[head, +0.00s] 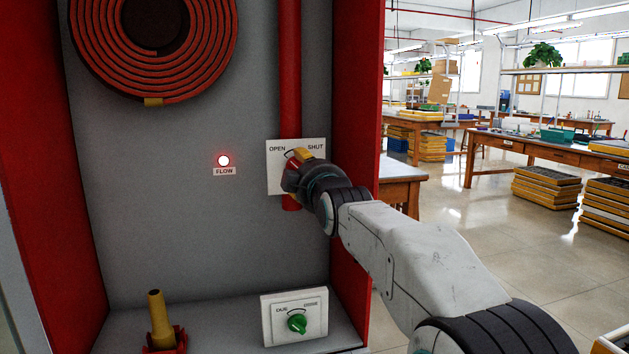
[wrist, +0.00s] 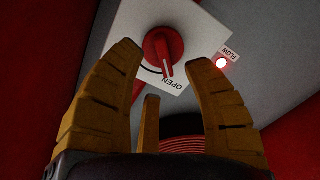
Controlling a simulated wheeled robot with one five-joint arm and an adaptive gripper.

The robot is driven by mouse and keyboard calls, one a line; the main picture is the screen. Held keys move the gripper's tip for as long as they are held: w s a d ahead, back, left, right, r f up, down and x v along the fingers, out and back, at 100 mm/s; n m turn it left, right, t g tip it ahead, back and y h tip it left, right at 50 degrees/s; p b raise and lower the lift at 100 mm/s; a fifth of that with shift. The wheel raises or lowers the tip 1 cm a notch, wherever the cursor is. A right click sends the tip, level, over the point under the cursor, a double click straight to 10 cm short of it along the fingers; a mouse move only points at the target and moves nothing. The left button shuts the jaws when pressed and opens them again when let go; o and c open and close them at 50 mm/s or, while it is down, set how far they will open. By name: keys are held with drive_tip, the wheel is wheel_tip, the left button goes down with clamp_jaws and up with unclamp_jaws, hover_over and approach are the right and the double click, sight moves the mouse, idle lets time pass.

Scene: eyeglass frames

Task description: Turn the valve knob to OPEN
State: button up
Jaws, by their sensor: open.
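The valve knob (wrist: 163,50) is red and round with a raised grip and a pale pointer mark. It sits on a white plate (wrist: 204,30) fixed to the red pipe. In the wrist view the plate appears upside down, and the mark points down towards the word OPEN. In the head view the plate (head: 275,181) reads OPEN at left and SHUT at right, and my gripper mostly hides the knob. My gripper (head: 297,160) is in front of the plate. In the wrist view its yellow fingers are spread and empty, with the knob beyond their tips, apart from them.
A FLOW lamp (head: 224,160) glows red left of the plate. A white box with a green knob (head: 297,323) and a brass nozzle (head: 160,318) stand on the cabinet floor. A coiled red hose (head: 205,60) hangs above. The red cabinet wall (head: 357,120) is close at right.

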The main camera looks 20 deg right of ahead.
drive_tip(key=s, duration=0.8)
drive_tip(key=shift+s, duration=0.2)
drive_tip(key=s+r+m+g+p, duration=0.1)
drive_tip(key=s+m+g+p, duration=0.8)
drive_tip(key=s+p, duration=2.3)
drive_tip(key=g+p, duration=0.2)
drive_tip(key=g, duration=0.3)
drive_tip(key=shift+s+d+r+g, duration=0.2)
drive_tip(key=shift+s+d+g, duration=0.05)
drive_tip(key=shift+s+g, duration=0.1)
